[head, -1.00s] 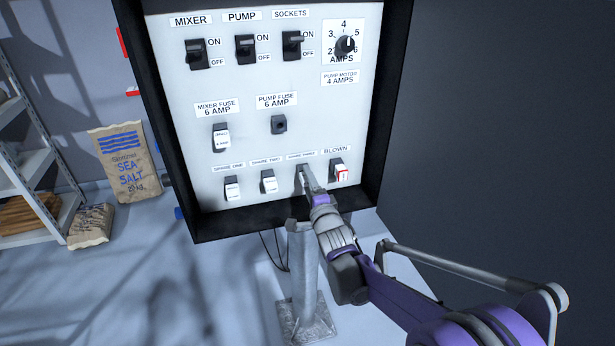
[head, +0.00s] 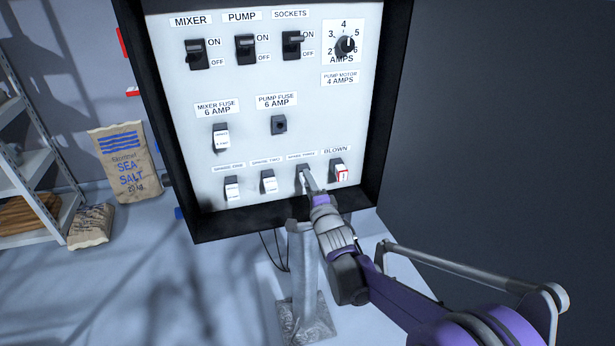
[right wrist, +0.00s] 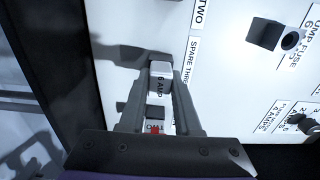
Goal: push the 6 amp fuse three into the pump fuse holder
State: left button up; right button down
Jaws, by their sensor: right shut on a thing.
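My right gripper (head: 311,184) is at the spare three position, low on the white panel. My left gripper is not in view.
White fuses sit at spare one (head: 232,188) and spare two (head: 268,182), left of the gripper. A red-marked blown fuse (head: 341,174) is close on the right. The mixer fuse (head: 221,139) and switches are higher up. The box's dark rim (head: 215,226) stands out around the panel.

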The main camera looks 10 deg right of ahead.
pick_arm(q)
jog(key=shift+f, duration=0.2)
pick_arm(e)
jog(key=shift+s, duration=2.7)
